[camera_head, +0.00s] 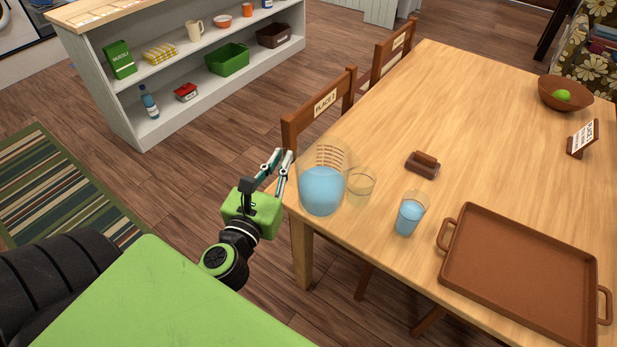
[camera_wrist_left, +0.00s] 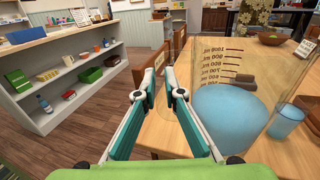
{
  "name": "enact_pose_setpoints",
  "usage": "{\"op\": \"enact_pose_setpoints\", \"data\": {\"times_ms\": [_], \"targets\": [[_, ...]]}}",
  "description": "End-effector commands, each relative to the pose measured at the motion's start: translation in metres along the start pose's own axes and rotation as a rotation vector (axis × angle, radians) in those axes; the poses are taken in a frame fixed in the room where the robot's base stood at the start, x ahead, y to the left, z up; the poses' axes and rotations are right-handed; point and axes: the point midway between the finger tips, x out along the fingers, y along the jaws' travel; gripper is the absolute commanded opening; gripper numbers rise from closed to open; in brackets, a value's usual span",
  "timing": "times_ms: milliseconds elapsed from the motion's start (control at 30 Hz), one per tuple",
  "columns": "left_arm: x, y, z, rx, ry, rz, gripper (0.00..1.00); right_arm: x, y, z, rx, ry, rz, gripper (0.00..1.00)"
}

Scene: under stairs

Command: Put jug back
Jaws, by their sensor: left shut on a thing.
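The clear jug (camera_head: 322,190) has measuring marks and holds blue water. It is upright at the near left corner of the table; I cannot tell whether its base touches the top. It also shows large at the right of the left wrist view (camera_wrist_left: 228,110). My left gripper (camera_head: 278,157) is at the jug's left side, shut on the jug. The wrist view shows its two fingertips (camera_wrist_left: 164,95) close together; the gripped clear part is hard to make out. My right gripper is not in view.
A brown tray (camera_head: 455,262), a small brown block holder (camera_head: 422,166) and a bowl (camera_head: 565,95) are on the table. Chairs (camera_head: 318,105) line its left side. A shelf (camera_head: 165,120) stands behind.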

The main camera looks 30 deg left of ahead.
Motion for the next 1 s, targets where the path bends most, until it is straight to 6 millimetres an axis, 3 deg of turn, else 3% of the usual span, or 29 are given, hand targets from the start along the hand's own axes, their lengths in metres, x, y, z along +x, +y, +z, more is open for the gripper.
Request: {"op": "enact_pose_setpoints", "data": {"times_ms": [33, 200, 467, 800, 1000], "targets": [[0.012, 0.010, 0.004, -0.005, -0.011, 0.019, 0.00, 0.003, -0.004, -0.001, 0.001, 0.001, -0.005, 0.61], [0.034, 0.035, 0.007, -0.016, -0.003, 0.071, 0.00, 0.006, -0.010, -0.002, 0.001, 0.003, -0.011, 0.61], [0.062, 0.051, -0.001, -0.019, 0.000, 0.091, 0.00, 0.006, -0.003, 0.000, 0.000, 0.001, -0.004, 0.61], [0.127, 0.072, -0.031, -0.020, -0.001, 0.092, 0.00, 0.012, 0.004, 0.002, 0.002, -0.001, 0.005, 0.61], [0.152, 0.080, -0.066, -0.022, 0.001, 0.092, 0.00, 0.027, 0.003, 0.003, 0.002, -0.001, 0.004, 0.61]]}}
